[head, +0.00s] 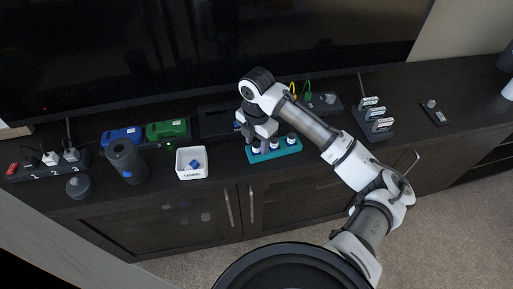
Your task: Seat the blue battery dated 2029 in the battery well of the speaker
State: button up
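My gripper (259,143) points down at the left part of a teal rack (264,157) in the head view. The rack holds several small pale and dark pieces, partly hidden by the gripper. I cannot tell whether its fingers are open or around something. A dark grey cylinder (120,153), probably the speaker, stands at the left with a small blue spot low on its front. Its battery well cannot be made out. A blue block (122,136) sits in a dark dock behind it, beside a green block (167,130). No date is readable.
A white bin (193,176) marked "USED" holds a small blue piece (195,164). A power strip (50,169) and a grey round piece (78,187) lie at the left. A stepped rack (375,134) and a small device (434,113) stand at the right. The cabinet's front edge is close.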

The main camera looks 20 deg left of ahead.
grip_shut()
jog(key=shift+r, duration=0.1)
